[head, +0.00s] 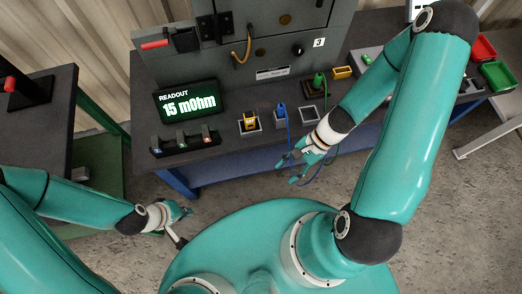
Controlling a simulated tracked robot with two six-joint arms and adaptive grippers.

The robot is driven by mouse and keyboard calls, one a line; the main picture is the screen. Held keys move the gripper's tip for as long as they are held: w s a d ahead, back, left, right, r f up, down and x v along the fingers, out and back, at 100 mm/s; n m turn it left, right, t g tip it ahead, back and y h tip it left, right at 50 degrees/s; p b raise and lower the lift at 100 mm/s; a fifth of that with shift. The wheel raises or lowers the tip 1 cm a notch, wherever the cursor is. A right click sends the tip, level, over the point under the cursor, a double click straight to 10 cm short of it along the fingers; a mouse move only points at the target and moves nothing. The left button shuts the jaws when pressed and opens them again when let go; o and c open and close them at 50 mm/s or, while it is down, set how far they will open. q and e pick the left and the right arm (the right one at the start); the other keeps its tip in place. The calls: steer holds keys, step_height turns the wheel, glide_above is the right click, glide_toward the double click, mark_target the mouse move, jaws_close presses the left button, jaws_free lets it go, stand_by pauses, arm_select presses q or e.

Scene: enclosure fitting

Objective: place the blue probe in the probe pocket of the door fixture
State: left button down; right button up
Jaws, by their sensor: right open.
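The blue probe (281,110) stands upright in a small grey holder on the dark bench, with a blue cable running down from it over the bench's front edge. My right gripper (287,170) is open and empty, in front of the bench edge and below the blue probe, close to the hanging cable. I cannot tell whether the cable touches its fingers. My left gripper (184,226) is at the lower left, away from the bench; I cannot tell whether it is open or shut. I cannot make out for certain which opening is the probe pocket of the door fixture.
A grey cabinet (345,22) stands at the back. A green probe (318,83), a yellow item (249,121) in a holder and an empty-looking square frame (312,115) flank the blue probe. A readout (187,102) shows 15 mOhm. Red (483,48) and green bins (497,75) stand right.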

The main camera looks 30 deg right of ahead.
steer(key=w+a+f+n+h, duration=0.1)
steer(key=a+f+n+h, duration=0.1)
steer(key=a+n, duration=0.2)
steer(key=w+a+f+n+t+h, duration=0.1)
steer(key=w+a+f+n+h, duration=0.1)
steer(key=n, duration=0.7)
steer(key=shift+a+f+n, duration=0.3)
steer(key=shift+a+f, duration=0.3)
steer(key=shift+a, duration=0.35)
steer(key=shift+w+r, duration=0.1)
